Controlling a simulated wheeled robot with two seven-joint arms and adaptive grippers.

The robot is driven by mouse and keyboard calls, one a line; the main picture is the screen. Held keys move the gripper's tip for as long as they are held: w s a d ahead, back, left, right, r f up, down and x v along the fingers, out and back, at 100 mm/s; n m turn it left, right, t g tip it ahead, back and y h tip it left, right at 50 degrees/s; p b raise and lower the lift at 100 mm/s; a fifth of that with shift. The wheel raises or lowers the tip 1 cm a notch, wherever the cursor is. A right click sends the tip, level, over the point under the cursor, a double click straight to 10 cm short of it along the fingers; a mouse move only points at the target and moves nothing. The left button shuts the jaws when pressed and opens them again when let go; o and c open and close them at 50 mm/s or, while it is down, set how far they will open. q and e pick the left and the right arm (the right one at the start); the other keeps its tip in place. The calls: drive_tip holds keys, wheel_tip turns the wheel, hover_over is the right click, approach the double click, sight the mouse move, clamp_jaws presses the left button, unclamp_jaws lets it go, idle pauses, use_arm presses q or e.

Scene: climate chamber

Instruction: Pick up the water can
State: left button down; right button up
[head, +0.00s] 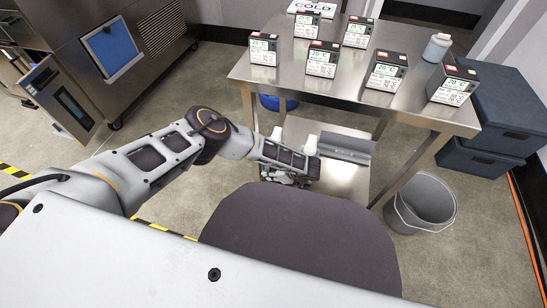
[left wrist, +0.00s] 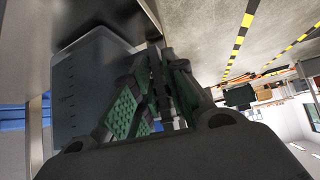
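A translucent pale container with dark graduation marks (left wrist: 85,85), seemingly the water can, fills the left of the left wrist view, close beside my left gripper (left wrist: 155,108). The gripper's green-padded fingers look spread, with no object clearly between them. In the head view my left gripper (head: 288,177) is low in front of the table's lower shelf. White parts (head: 311,144) show just behind it; most of that object is hidden by my arm. I cannot tell whether gripper and container touch. My right gripper is in neither view.
A steel table (head: 330,88) carries several battery-like boxes with labels (head: 321,60) and a small grey-white bottle (head: 437,47). Its lower shelf (head: 345,178) is behind my gripper. A grey bucket (head: 422,202) and dark blue crates (head: 500,110) stand at right. A blue object (head: 278,103) is under the table.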

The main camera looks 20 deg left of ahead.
use_arm(q)
drive_tip(key=shift+w, duration=0.1)
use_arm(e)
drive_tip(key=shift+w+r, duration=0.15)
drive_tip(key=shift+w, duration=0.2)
use_arm(q)
drive_tip(key=shift+r, duration=0.1)
drive_tip(key=shift+r, duration=0.1)
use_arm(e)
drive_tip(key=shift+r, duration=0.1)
